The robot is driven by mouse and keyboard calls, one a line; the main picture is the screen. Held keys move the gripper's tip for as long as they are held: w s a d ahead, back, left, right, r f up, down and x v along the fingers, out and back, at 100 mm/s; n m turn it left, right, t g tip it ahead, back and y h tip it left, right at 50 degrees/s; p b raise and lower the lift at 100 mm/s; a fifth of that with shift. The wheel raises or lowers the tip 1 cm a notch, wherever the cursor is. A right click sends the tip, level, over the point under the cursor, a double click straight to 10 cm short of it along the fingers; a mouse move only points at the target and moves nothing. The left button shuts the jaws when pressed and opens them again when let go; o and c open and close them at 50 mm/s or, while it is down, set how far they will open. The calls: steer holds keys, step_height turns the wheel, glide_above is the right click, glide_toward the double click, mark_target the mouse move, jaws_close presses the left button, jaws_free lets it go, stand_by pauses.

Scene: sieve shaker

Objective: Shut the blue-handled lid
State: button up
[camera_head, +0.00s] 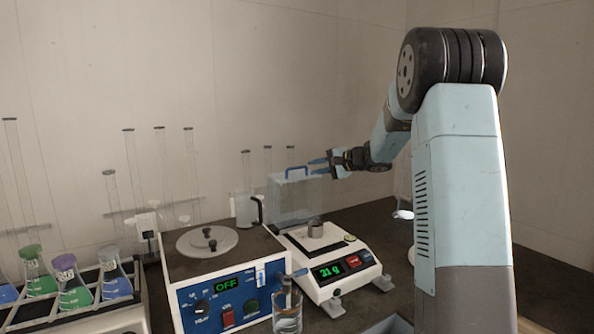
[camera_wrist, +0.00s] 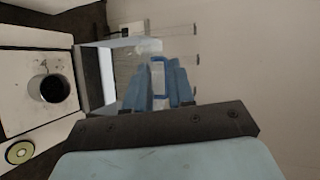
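The clear lid (camera_head: 290,203) stands raised at the back of the white balance (camera_head: 325,274), with its blue handle (camera_head: 296,171) at the top. In the wrist view the lid (camera_wrist: 92,78) is at left of centre, and the blue handle (camera_wrist: 157,68) shows between my finger outlines. My gripper (camera_head: 317,166) is just right of the handle in the head view, its two blue fingers apart. In the wrist view my gripper (camera_wrist: 157,92) is also open; whether a finger touches the handle I cannot tell.
A small metal cup (camera_head: 315,228) sits on the balance, whose display reads about 31 g. The sieve shaker (camera_head: 222,280) stands to its left, showing OFF.

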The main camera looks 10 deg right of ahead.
steer(key=m+t, duration=0.2)
glide_toward(297, 168)
steer(key=s+d, duration=0.1)
steer(key=s, duration=0.2)
steer(key=w, duration=0.1)
steer(key=x, duration=1.3)
steer(key=shift+w+d, duration=0.2)
steer(key=shift+w, duration=0.1)
steer(key=shift+r, duration=0.1)
steer(key=shift+c, duration=0.3)
jaws_close()
steer(key=shift+d, duration=0.1)
